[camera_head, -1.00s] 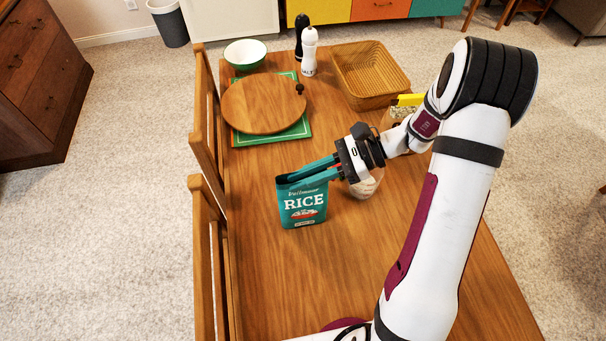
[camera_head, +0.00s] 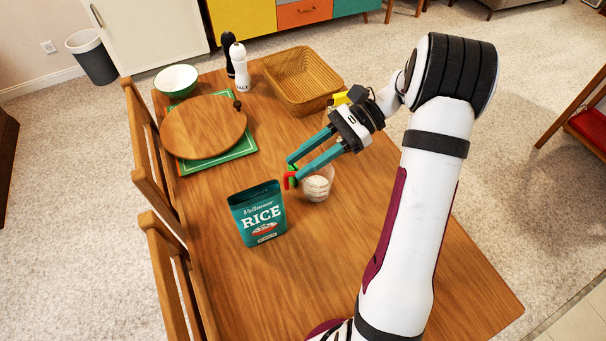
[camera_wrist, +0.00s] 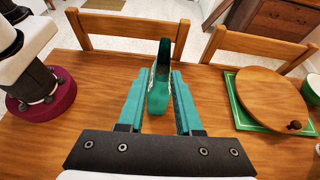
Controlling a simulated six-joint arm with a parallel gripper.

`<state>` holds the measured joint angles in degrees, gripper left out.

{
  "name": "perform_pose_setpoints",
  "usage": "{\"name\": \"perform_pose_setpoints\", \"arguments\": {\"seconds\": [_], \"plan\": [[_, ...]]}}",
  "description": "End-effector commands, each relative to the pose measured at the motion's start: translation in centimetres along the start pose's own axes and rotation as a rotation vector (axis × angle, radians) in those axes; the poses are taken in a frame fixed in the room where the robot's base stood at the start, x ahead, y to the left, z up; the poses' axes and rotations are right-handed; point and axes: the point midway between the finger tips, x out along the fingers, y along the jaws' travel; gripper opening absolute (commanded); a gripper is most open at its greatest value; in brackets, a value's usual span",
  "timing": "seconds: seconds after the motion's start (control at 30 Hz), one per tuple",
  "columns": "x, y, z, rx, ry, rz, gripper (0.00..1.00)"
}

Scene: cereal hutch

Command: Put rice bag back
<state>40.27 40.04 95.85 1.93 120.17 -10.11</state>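The teal rice bag (camera_head: 258,214) stands upright on the table, its white RICE lettering facing the head camera and its top open. My gripper (camera_head: 291,174) has its two teal fingers spread, behind and to the right of the bag in the head view, with nothing seen held. Small green and red patches show at the fingertips; I cannot tell what they are. In the wrist view the bag (camera_wrist: 160,75) appears narrow and edge-on, lined up with the gap between the fingers (camera_wrist: 162,78). A clear container with white contents (camera_head: 318,184) stands right of the bag, partly behind the fingers.
A wicker basket (camera_head: 301,80), salt shaker (camera_head: 240,66), dark shaker (camera_head: 228,52), bowl (camera_head: 176,80) and round board (camera_head: 204,128) on a green board (camera_head: 216,160) occupy the far end. Chairs line the left edge. The table front is clear.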

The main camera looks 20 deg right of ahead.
Motion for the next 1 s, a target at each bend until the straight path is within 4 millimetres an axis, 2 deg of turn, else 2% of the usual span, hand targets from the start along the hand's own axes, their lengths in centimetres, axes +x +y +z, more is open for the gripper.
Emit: {"name": "perform_pose_setpoints", "arguments": {"seconds": [0.07,0.17,0.2,0.3,0.43,0.5,0.6,1.0], "plan": [[1.7,1.4,2.8,-0.080,0.100,0.083,0.34],[5.2,5.8,6.7,-0.256,0.308,0.245,0.34],[6.4,8.0,7.7,-0.343,0.398,0.309,0.34],[8.4,13.2,8.7,-0.572,0.606,0.431,0.34],[9.4,17.5,7.9,-0.820,0.791,0.512,0.34],[9.6,18.6,7.3,-0.901,0.844,0.528,0.34],[9.6,19.1,6.9,-0.951,0.878,0.536,0.34],[9.6,19.1,6.9,-0.951,0.878,0.535,0.34]]}}
